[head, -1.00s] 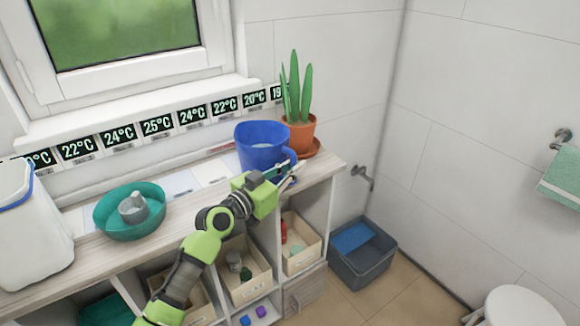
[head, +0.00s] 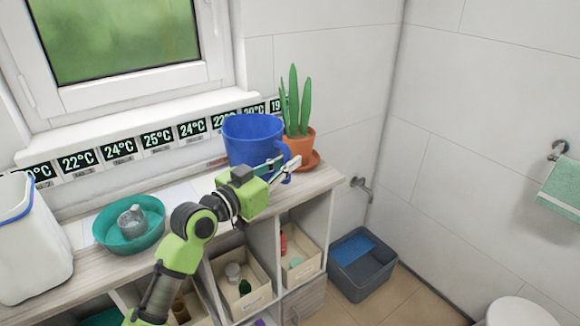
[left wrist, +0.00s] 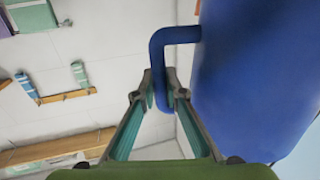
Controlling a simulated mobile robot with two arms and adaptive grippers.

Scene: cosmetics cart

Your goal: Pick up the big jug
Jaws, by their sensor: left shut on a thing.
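The big jug (head: 252,138) is blue with a side handle. In the head view it is at the back right of the shelf top, beside the potted plant, and looks raised above the surface. My left gripper (head: 292,166) is at its handle, on the right side. In the left wrist view the blue jug body (left wrist: 255,70) fills the right side, and the fingertips (left wrist: 160,95) close on the lower part of its handle (left wrist: 158,52). My right gripper is not in view.
A potted plant (head: 299,146) stands close to the jug's right. A teal bowl (head: 112,240) holding a small grey object and a white container (head: 30,250) stand left on the shelf top (head: 90,277). A grey bin (head: 362,278) is on the floor.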

